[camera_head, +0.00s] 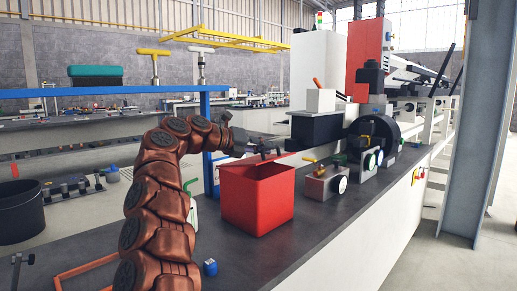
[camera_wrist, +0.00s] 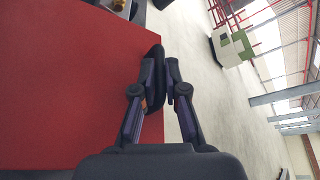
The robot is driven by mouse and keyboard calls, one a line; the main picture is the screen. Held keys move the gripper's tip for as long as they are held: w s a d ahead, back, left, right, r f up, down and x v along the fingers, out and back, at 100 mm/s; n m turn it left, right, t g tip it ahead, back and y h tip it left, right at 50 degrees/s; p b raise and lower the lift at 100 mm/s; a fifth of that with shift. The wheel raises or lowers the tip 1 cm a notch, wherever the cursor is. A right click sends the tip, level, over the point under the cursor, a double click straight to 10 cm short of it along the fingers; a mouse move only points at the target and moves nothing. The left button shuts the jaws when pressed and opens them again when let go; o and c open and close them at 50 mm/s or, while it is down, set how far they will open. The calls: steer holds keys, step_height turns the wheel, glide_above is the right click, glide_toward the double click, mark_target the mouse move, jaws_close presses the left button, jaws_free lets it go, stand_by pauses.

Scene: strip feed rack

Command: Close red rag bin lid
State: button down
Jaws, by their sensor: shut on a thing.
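The red rag bin (camera_head: 257,205) stands on the dark bench top in the head view. Its lid looks like a thin, nearly edge-on red strip just above the bin's top, partly hidden by my gripper, so its exact angle is hard to tell. My gripper (camera_head: 266,154) is right over the bin's top. In the wrist view the red lid (camera_wrist: 70,85) fills the left side as a broad flat surface. My gripper (camera_wrist: 163,75) is shut on the lid at its right edge, with the fingers close together.
A small grey device with a round dial (camera_head: 325,184) stands right of the bin, with dark machinery (camera_head: 370,130) behind it. A small blue object (camera_head: 210,267) lies on the bench in front. A blue frame (camera_head: 208,150) rises behind my arm. The bench front right is clear.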

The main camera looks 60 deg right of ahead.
stand_by(0.3)
steer(key=c, duration=1.2)
jaws_free()
steer(key=v, duration=1.2)
